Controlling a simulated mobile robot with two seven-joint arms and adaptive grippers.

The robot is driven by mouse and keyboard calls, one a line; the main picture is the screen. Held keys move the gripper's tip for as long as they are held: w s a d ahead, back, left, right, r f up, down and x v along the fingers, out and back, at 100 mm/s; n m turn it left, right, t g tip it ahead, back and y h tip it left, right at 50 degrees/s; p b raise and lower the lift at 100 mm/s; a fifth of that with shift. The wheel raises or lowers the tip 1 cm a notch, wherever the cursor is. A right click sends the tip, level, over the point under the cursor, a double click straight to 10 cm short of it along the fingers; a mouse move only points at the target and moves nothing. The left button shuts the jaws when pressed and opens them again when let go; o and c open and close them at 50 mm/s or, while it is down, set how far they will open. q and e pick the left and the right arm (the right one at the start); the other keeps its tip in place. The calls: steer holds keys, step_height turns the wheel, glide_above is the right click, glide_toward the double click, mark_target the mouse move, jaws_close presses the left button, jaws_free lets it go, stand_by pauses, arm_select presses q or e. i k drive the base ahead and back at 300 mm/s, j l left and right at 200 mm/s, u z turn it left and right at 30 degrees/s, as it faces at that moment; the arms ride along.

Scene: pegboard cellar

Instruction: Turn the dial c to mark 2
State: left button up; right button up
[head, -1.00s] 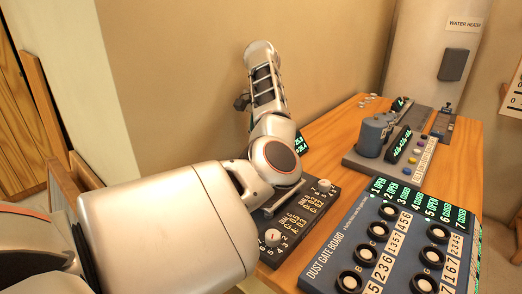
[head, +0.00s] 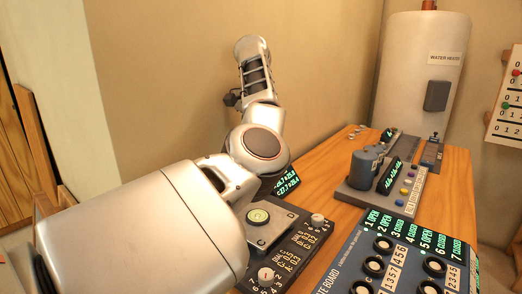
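A black dial panel (head: 308,238) sits on the wooden table's near left. It has a pale knob (head: 267,275) ringed by numbers at its near end and another (head: 317,218) at its far end. A grey plate (head: 277,232) marked C, with a yellow-green disc (head: 258,215), is at its left. I cannot tell which part is dial c; its pointer and mark 2 are not readable. My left arm covers the panel's left side. I cannot make out the fingers of my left gripper. My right gripper is out of view.
The blue dust gate board (head: 345,270), with several black-ringed knobs, stands close right of the panel. A green-lit readout (head: 287,183) is behind the panel. A grey device with a blue cylinder (head: 365,168) and a water heater (head: 420,80) are farther back. Bare tabletop (head: 335,180) lies between.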

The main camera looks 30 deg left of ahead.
mark_target(265, 275)
steer(key=k, duration=1.5)
